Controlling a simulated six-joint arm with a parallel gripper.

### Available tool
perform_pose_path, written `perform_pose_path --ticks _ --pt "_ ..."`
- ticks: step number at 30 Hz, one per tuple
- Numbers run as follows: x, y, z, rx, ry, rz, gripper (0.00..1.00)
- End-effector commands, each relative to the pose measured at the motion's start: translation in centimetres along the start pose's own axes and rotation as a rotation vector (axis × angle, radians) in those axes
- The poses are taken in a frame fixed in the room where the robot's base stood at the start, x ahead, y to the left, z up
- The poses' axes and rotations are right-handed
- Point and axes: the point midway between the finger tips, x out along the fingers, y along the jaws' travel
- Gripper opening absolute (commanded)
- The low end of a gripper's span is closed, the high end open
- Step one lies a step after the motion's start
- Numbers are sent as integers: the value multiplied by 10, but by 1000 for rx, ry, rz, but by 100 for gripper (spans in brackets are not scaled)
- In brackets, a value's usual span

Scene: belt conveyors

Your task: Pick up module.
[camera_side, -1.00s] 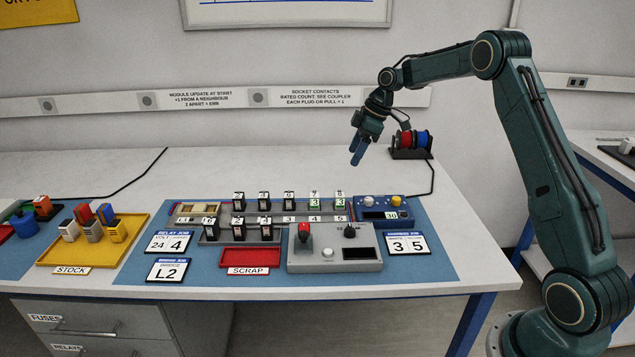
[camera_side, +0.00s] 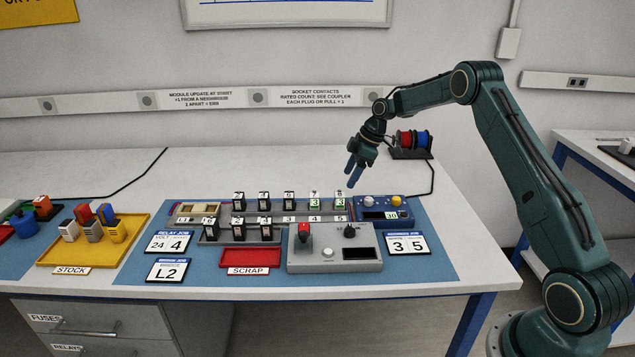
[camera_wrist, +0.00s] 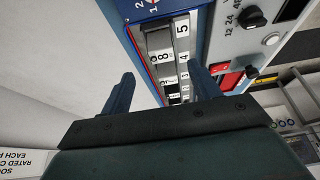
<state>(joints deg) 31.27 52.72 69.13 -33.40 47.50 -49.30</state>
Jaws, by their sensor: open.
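Several small black modules with white number labels stand in the back row of a grey rail (camera_side: 277,217). The two at its right end show green 3s; the rightmost module (camera_side: 340,199) is labelled 8. More black modules (camera_side: 238,228) stand in a front row at the left. My gripper (camera_side: 353,177) is open and empty, pointing down above and slightly right of the rightmost module, apart from it. In the wrist view my gripper's (camera_wrist: 160,82) fingers stand apart with the rail (camera_wrist: 158,42) between and beyond them; the modules there are partly hidden and small.
A blue box (camera_side: 381,214) with knobs stands right of the rail. A grey control panel (camera_side: 334,262) with a red-topped lever is in front, beside a red scrap tray (camera_side: 249,257). A yellow stock tray (camera_side: 60,255) holds coloured parts at left. Spools (camera_side: 412,141) stand behind.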

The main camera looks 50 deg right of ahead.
Motion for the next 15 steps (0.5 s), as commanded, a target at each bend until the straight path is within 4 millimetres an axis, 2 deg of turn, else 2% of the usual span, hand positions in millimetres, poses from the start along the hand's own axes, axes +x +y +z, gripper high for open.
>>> perform_pose_path --ticks 3,6,15 --pt "19 -1 0 1 0 -2 62" --pt "29 0 0 1 -1 -1 62" --pt "38 0 0 0 0 1 62"
